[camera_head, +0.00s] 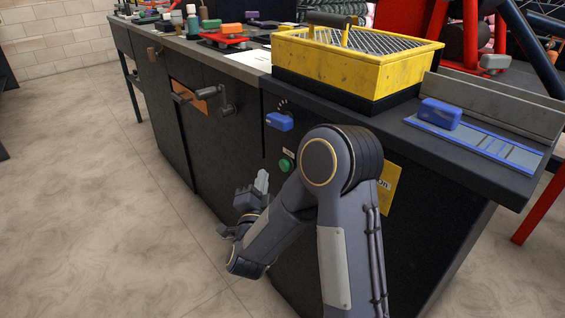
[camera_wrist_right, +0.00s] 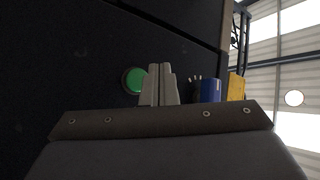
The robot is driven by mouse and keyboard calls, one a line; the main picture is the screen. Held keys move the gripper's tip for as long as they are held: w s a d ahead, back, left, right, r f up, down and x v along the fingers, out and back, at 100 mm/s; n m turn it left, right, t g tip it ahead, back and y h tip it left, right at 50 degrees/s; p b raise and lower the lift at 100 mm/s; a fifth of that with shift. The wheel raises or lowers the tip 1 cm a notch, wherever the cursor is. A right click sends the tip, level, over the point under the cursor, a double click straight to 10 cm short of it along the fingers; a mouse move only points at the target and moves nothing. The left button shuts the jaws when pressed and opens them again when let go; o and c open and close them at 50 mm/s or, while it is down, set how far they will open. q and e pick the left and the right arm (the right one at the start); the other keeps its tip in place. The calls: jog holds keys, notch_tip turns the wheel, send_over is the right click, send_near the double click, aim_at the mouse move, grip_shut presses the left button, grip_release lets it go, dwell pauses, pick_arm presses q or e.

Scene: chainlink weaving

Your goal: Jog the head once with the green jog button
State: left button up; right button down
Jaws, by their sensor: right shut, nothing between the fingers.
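The green jog button (camera_head: 286,165) sits on the dark front panel of the bench, below a blue knob (camera_head: 280,121). In the right wrist view the green button (camera_wrist_right: 134,80) is just left of my fingertips, which cover part of its right edge. My right gripper (camera_head: 262,182) is shut and empty, in front of the panel and left of the button in the head view. Its closed fingers (camera_wrist_right: 158,84) point toward the panel in the wrist view. I cannot tell the exact gap to the panel. My left gripper is not in view.
A yellow guard box with mesh (camera_head: 345,75) stands on the bench top. A blue block (camera_head: 439,113) sits on a blue plate at the right end. A crank handle (camera_head: 222,99) sticks out from the bench front to the left. The floor (camera_head: 90,200) at left is clear.

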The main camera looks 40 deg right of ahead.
aim_at(280, 163)
jog(key=shift+w+d+b, duration=0.1)
jog(key=shift+d+b, duration=0.3)
jog(key=shift+d, duration=1.25)
dwell(0.8)
jog(key=shift+d+b, duration=0.4)
jog(key=shift+w+d+b, duration=0.1)
jog(key=shift+d+b, duration=0.2)
jog(key=shift+d, duration=0.2)
dwell(0.5)
jog(key=shift+a, duration=0.1)
jog(key=shift+a+b, duration=0.45)
jog(key=shift+a, duration=0.4)
